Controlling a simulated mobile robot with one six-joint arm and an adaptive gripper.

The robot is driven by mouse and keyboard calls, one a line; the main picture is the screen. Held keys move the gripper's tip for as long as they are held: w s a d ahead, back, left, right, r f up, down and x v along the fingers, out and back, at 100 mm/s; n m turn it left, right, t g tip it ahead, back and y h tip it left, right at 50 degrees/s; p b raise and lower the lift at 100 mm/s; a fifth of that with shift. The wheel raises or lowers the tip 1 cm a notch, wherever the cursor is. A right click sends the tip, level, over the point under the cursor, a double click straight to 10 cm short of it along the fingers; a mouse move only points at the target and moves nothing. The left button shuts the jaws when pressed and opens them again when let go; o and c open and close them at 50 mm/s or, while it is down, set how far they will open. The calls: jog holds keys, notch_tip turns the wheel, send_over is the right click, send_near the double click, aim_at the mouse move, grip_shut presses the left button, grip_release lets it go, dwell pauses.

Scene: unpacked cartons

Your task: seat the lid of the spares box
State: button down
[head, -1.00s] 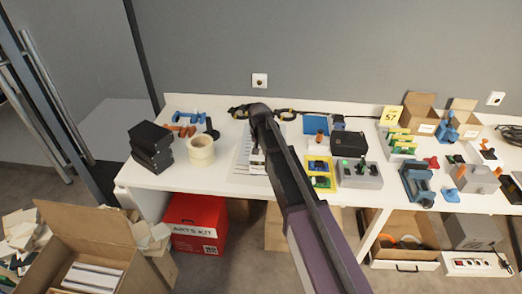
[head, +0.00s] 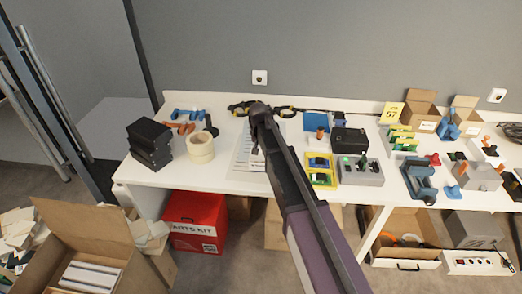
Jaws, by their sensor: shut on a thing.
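My arm reaches from the bottom of the head view to the left middle of the white table. My gripper (head: 255,143) points down over a printed sheet (head: 246,163), small, dark and partly hidden by my wrist. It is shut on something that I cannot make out. A yellow open box (head: 322,182) with blue and green pieces in it stands right of my arm; it may be the spares box, but I see no label. I cannot identify its lid for certain.
A grey box with buttons (head: 371,177) and a black case (head: 349,141) stand right of the yellow box. Several tools crowd the table's right side.

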jog(key=shift+f, duration=0.3)
jog(key=shift+c, duration=2.3)
grip_release()
